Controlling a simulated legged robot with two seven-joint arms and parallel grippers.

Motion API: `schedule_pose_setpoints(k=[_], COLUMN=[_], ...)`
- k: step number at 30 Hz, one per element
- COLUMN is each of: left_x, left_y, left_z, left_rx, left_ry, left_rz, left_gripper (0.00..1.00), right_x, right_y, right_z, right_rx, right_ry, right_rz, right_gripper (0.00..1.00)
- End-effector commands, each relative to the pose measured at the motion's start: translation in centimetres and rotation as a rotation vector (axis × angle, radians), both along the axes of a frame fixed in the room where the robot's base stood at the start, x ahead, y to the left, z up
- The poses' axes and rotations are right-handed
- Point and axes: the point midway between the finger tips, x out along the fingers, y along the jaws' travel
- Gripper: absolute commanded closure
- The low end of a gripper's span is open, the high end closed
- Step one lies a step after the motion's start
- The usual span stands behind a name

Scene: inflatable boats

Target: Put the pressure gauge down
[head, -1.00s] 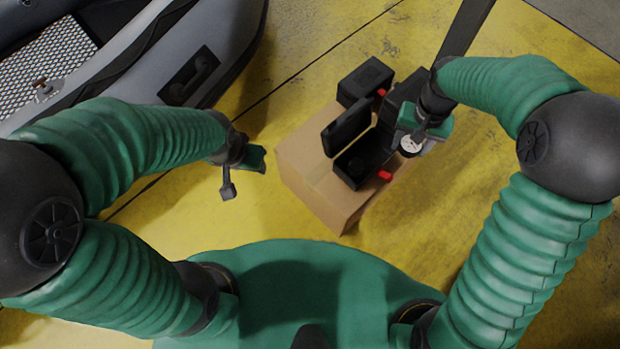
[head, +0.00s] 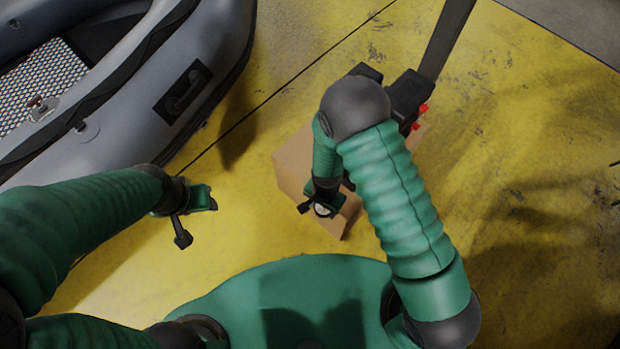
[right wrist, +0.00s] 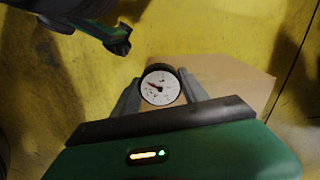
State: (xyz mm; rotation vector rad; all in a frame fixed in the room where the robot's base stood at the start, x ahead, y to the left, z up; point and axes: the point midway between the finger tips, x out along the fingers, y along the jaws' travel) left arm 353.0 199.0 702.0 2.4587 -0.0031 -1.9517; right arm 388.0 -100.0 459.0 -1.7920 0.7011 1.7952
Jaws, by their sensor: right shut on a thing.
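The pressure gauge (right wrist: 160,87) has a round white dial with a dark rim. My right gripper (right wrist: 161,94) is shut on it, its fingers on either side. In the head view the gauge (head: 322,210) shows as a small pale disc at my right gripper, over the near end of the cardboard box (head: 292,162). I cannot tell whether it touches the box. My left gripper (head: 206,198) is over the yellow floor left of the box. Its fingers are too small to read. Part of the left arm also shows at the top left of the right wrist view.
Black cases with red latches (head: 424,108) stand on the box, mostly hidden behind my right arm. A dark upright post (head: 446,40) rises behind them. A grey inflatable boat (head: 190,50) lies at the upper left. The yellow floor (head: 530,170) at the right is clear.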

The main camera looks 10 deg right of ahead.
Motion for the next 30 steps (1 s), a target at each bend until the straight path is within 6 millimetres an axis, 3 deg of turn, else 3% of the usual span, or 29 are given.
schedule_pose_setpoints(k=[1, 4, 8, 21, 28, 30], left_x=[0.0, 0.0, 0.0, 0.0, 0.0, 0.0], left_y=[0.0, 0.0, 0.0, 0.0, 0.0, 0.0], left_z=[0.1, 0.2, -0.1, -4.1, -5.0, -6.0], left_rx=[0.0, 0.0, 0.0, 0.0, 0.0, 0.0], left_ry=[0.0, 0.0, 0.0, 0.0, 0.0, 0.0], left_rz=[0.0, 0.0, 0.0, 0.0, 0.0, 0.0], left_gripper=[0.53, 0.53, 0.53, 0.53, 0.53, 0.53], right_x=[-1.5, -3.4, -3.3, 9.2, 12.0, 11.6], right_y=[-0.3, -0.7, -1.0, -3.6, -4.2, -4.2], right_z=[-1.7, -3.8, -5.0, -6.4, -6.6, -8.4], right_rx=[-0.001, 0.0, 0.002, 0.002, 0.002, 0.001], right_ry=[0.009, 0.004, -0.006, -0.008, -0.006, -0.002], right_rz=[-0.056, -0.136, -0.175, -0.172, -0.172, -0.171], right_gripper=[0.93, 0.93, 0.93, 0.93, 0.93, 0.93])
